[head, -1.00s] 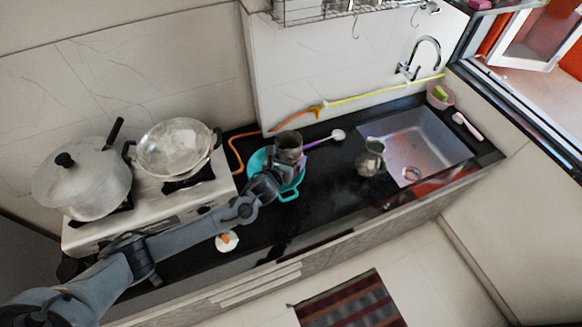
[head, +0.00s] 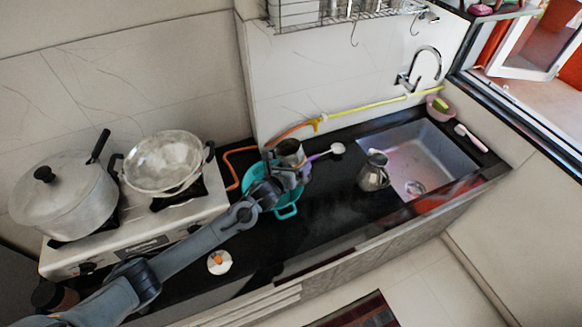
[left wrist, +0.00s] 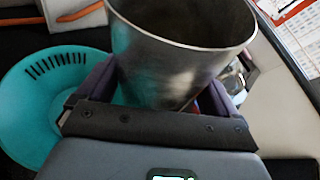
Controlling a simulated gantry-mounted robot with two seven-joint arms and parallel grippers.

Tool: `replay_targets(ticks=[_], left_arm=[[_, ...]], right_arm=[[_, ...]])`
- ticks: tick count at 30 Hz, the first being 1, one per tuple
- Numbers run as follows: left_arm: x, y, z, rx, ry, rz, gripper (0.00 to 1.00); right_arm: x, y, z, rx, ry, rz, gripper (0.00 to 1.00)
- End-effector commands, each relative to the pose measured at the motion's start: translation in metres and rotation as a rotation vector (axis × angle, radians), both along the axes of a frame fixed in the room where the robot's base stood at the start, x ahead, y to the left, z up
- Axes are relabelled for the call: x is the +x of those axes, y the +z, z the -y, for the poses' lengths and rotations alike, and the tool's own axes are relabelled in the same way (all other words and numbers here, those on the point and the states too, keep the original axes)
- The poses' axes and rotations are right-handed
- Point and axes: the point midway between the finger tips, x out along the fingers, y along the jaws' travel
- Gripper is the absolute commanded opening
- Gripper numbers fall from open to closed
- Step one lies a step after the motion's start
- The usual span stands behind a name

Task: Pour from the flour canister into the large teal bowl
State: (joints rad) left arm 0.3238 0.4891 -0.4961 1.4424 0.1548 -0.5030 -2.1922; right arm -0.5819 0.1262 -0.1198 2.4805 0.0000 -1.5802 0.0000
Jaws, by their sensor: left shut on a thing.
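The flour canister (head: 291,148) is a grey metal cylinder with an open top. My left gripper (head: 287,173) is shut on it, and holds it at the large teal bowl (head: 287,212). The gripper and wrist hide part of the bowl. In the left wrist view, the canister (left wrist: 175,65) fills the space between the fingers, its mouth open and its visible inside dark grey. The bowl (left wrist: 28,120) shows to its left there, with slots in its wall. The canister looks slightly tilted in the head view. No falling flour shows. My right gripper is not in view.
A metal jug (head: 373,172) stands right of the bowl, beside the sink (head: 425,160). A white-ended purple spoon (head: 337,148) lies behind. The stove with a pot (head: 65,195) and pan (head: 165,162) is left. A small white round item (head: 219,263) lies in front.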

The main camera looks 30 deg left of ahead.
Motion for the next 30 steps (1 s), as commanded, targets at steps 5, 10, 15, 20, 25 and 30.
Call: replay_targets(ticks=[5, 10, 15, 20, 25, 30], left_arm=[[0.001, -0.010, 0.003, -0.081, 0.001, 0.018, 0.36], [0.002, -0.018, 0.006, -0.156, 0.002, 0.032, 0.36], [0.002, -0.026, 0.009, -0.227, 0.001, 0.045, 0.36], [0.003, -0.033, 0.012, -0.291, 0.001, 0.056, 0.36], [0.003, -0.041, 0.014, -0.358, 0.000, 0.069, 0.36], [0.004, -0.048, 0.017, -0.423, 0.001, 0.080, 0.36]], right_arm=[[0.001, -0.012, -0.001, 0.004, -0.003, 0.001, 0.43], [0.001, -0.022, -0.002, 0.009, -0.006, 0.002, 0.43], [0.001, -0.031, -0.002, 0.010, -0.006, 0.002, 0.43], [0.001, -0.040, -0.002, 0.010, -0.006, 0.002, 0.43], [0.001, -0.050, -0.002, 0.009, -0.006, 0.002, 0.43], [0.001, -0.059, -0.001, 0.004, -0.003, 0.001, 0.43]])
